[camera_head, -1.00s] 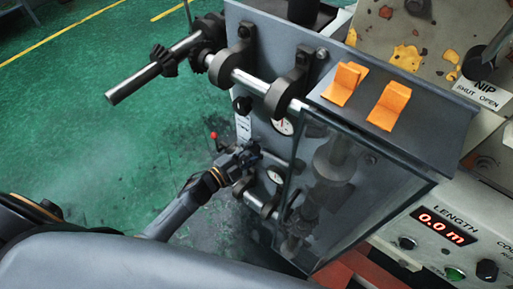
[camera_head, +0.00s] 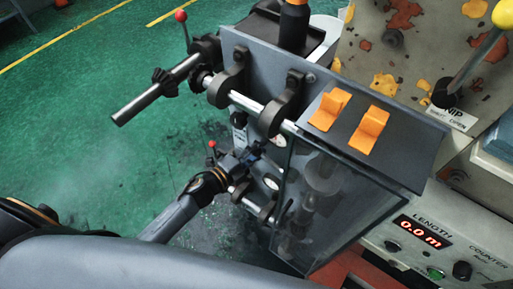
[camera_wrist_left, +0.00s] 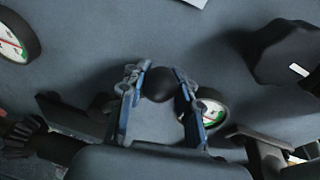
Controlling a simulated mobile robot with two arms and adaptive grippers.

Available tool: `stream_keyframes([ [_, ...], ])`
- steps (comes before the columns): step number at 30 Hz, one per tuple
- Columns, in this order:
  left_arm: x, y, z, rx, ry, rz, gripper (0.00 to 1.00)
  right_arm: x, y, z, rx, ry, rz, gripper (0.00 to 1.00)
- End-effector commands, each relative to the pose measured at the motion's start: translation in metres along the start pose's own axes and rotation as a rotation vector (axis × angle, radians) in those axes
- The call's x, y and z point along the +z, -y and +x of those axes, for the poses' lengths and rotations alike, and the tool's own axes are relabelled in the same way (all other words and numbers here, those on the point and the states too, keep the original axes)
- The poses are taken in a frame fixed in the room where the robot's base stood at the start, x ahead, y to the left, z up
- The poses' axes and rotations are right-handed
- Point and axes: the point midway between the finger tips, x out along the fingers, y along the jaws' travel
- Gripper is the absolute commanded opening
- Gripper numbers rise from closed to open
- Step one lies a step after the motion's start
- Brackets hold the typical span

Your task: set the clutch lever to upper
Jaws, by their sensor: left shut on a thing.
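My left gripper (camera_head: 250,157) is at the side panel of the grey machine, below a white label. In the left wrist view its two blue fingers (camera_wrist_left: 157,105) are on either side of a round black knob (camera_wrist_left: 158,84) and are shut on it. The knob appears to be the clutch lever's end; its shaft is hidden, so I cannot tell the lever's position. In the head view the gripper covers the knob. My right gripper is not in view.
Shafts on black brackets (camera_head: 229,80) stick out above the gripper. A red-tipped rod (camera_head: 181,17) stands above them, and a red ball (camera_head: 212,145) shows beside the gripper. A clear guard (camera_head: 330,205) lies to the right. Green floor (camera_head: 90,125) is open at left.

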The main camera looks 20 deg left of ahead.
Motion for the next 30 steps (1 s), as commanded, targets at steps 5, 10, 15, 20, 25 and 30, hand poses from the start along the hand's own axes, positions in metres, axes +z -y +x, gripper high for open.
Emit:
stream_keyframes([
  [5,-0.0022,0.0008,-0.0011,0.005,0.001,0.017,0.0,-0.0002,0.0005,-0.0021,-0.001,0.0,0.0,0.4],
  [10,-0.0022,0.0006,-0.001,0.005,0.001,0.019,0.0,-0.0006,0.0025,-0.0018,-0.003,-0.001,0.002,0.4],
  [15,-0.0023,0.0008,-0.001,0.005,0.0,0.019,0.34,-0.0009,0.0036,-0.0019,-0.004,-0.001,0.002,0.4],
  [20,-0.0021,0.001,-0.0007,0.004,0.001,0.018,0.55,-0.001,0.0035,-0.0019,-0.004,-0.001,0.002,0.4],
  [25,-0.0019,0.0012,-0.0004,0.004,0.001,0.017,0.55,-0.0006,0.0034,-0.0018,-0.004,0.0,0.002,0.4],
  [30,-0.0018,0.001,-0.0054,0.004,0.002,0.017,0.55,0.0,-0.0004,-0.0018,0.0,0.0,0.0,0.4],
])
